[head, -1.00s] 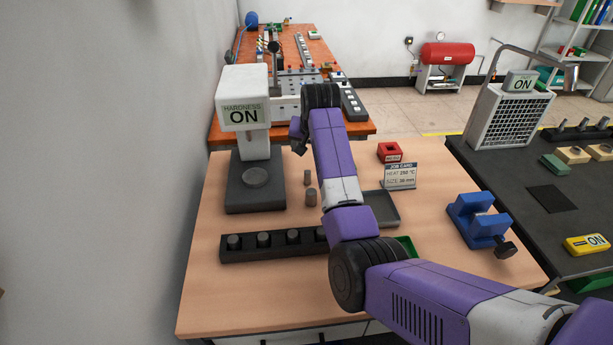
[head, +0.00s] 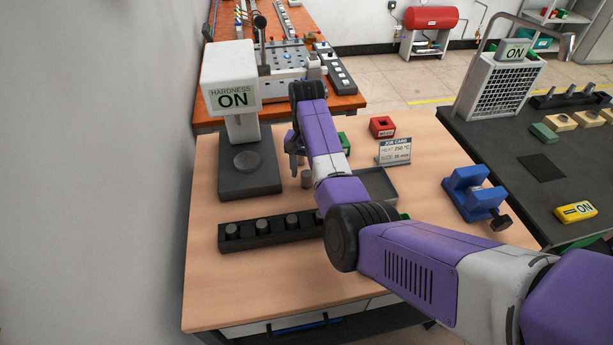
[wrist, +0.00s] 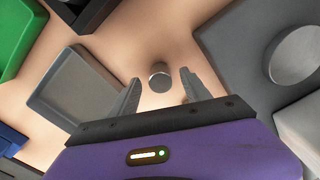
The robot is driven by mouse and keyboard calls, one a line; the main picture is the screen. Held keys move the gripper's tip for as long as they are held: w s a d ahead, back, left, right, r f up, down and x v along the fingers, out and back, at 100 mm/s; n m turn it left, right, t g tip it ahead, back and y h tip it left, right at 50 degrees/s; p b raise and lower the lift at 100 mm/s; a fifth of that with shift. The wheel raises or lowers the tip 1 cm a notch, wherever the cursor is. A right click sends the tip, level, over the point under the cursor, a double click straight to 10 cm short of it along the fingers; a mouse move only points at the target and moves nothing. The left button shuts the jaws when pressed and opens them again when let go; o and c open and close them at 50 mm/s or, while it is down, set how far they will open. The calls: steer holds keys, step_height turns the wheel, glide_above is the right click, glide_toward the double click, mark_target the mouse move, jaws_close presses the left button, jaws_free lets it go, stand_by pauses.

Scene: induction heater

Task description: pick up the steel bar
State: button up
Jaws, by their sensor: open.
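A short grey steel bar (wrist: 159,76) stands on the bench in the wrist view, just beyond and between my fingertips, apart from both. A short grey bar (head: 306,180) also shows in the head view, between the hardness tester and the grey tray, close to my gripper. My gripper (wrist: 158,84) points down over the bench with its fingers spread and nothing between them. In the head view my gripper (head: 295,165) is partly hidden by my wrist, so its exact height above the bench is unclear.
The hardness tester (head: 250,178) stands close on the left. A black rack (head: 262,231) with several bars lies in front. A grey tray (head: 377,183), job card (head: 394,152), red block (head: 382,127) and blue vise (head: 474,196) are to the right.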

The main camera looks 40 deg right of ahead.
steer(key=shift+f, duration=0.85)
jaws_close()
steer(key=shift+r, duration=0.15)
